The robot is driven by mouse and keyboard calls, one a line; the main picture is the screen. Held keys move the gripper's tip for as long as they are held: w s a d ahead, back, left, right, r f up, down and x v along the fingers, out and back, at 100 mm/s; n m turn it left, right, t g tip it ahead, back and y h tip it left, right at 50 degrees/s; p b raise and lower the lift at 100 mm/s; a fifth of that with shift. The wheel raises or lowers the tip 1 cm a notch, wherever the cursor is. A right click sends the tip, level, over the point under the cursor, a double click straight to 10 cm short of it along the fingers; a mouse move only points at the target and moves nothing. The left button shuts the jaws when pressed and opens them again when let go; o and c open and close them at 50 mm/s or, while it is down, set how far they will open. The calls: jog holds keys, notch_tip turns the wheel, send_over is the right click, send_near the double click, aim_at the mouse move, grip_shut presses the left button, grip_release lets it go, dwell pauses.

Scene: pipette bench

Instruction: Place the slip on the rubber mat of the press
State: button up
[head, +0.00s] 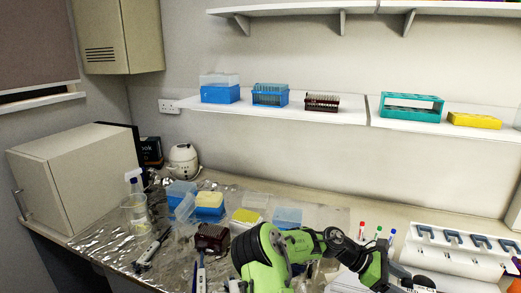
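I cannot make out the slip, the press or its rubber mat in the head view. My green and black arm crosses the bottom middle and right of the picture and hides part of the bench. My gripper (408,282) is at the low right, above the bench near the bottom edge. Its fingers are too small and dark to show whether they are open or shut, or whether anything is between them. A white flat item (343,284), perhaps paper, lies partly behind the arm.
A pipette stand (458,252) stands at right, beside several upright coloured markers (378,233). Tip boxes (209,203), a dark rack (211,238), a spray bottle (136,188) and pipettes crowd the foil-covered left bench. A wall shelf (350,113) holds racks.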

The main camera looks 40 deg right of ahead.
jog(key=w+a+f+n+t+h, duration=0.1)
jog(key=w+a+f+n+t, duration=0.3)
jog(key=w+a, duration=0.5)
jog(key=w+a+f+n+t+h, duration=0.1)
jog(key=w+a+f+n+t, duration=0.4)
jog(key=a, duration=1.5)
jog(key=w+a+f+n+t+h, duration=0.2)
jog(key=w+a+f+n+t, duration=0.3)
jog(key=w+a+n+t, duration=0.6)
jog(key=w+a, duration=0.2)
jog(key=a, duration=0.1)
jog(key=shift+w+a, duration=0.3)
jog(key=shift+a, duration=0.05)
